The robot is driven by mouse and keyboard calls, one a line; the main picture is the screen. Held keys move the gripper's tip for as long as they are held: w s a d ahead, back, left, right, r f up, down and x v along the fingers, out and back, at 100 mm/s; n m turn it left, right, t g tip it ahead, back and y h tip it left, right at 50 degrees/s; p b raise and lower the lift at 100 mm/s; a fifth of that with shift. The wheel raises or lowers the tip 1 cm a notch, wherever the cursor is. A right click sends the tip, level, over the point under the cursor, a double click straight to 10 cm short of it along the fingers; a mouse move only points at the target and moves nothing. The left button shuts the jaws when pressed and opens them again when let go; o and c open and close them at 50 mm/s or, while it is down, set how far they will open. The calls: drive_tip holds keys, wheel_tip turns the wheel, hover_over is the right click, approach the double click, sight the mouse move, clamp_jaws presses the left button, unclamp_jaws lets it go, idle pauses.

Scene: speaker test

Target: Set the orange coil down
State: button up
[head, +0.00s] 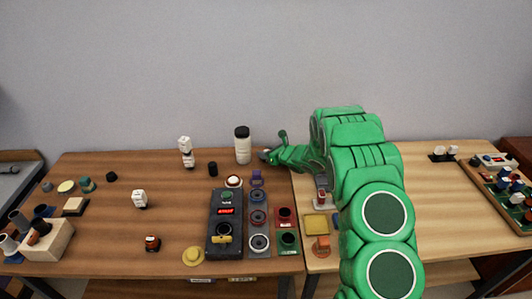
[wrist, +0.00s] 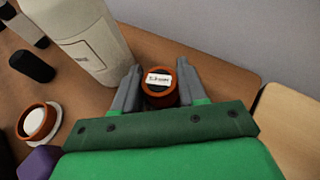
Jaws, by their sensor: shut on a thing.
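In the wrist view the orange coil (wrist: 153,98), a short round piece with a white label on its dark top, sits between the two grey fingers of my gripper (wrist: 159,68). The fingers are shut on its sides. In the head view my gripper (head: 267,156) is at the back of the brown table, just right of the white bottle (head: 243,147). The coil is hardly visible there. It is low over the tabletop, near the back edge; I cannot tell whether it touches the wood.
The white bottle (wrist: 82,42) stands close on the left in the wrist view, with a dark cylinder (wrist: 32,66) beyond. A red-ringed white button (wrist: 36,122) and a purple piece (wrist: 40,163) are nearer. Another small orange-and-dark piece (head: 152,243) stands at the front. The table's left middle has bare wood.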

drive_tip(key=shift+f, duration=0.1)
drive_tip(key=o, duration=1.1)
drive_tip(key=shift+v, duration=2.75)
